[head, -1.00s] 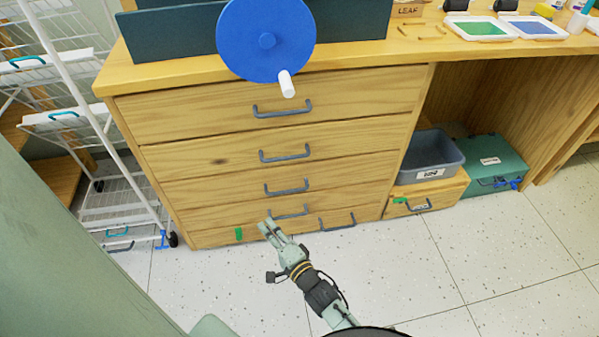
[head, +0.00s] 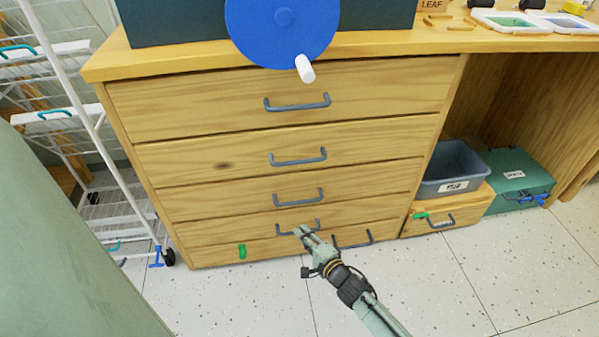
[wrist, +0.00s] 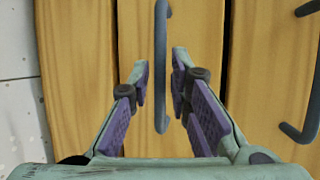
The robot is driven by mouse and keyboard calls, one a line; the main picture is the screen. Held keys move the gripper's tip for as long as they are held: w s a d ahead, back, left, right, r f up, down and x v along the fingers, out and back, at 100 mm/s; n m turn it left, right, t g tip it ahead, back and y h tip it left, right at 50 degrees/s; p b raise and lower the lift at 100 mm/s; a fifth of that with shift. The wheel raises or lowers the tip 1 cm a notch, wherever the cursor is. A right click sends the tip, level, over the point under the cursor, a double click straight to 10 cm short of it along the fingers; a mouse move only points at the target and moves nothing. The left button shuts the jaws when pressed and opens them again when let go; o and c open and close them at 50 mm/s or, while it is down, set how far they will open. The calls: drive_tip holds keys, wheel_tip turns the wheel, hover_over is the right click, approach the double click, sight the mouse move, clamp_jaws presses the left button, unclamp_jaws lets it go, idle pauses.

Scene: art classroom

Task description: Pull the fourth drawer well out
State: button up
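The wooden drawer unit has several drawers stacked up, all looking shut. The fourth drawer from the top (head: 215,234) has a grey bar handle (head: 284,229), and my gripper (head: 303,231) is right at it in the head view. In the wrist view that handle (wrist: 161,40) runs up the picture between the two fingertips of my open gripper (wrist: 161,75). The fingers stand on either side of the bar, with gaps showing. I cannot tell how deep the bar sits between them. My gripper hides part of the handle in the head view.
The third drawer's handle (head: 298,197) is just above. The bottom drawer has a handle (head: 352,240) to the right and a green piece (head: 242,251) at left. A white wire rack (head: 125,170) stands left; a grey bin (head: 455,165) and green box (head: 520,180) stand right. Floor in front is clear.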

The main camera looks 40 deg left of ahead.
drive_tip(key=shift+x, duration=1.2)
drive_tip(key=shift+c, duration=0.5)
clamp_jaws()
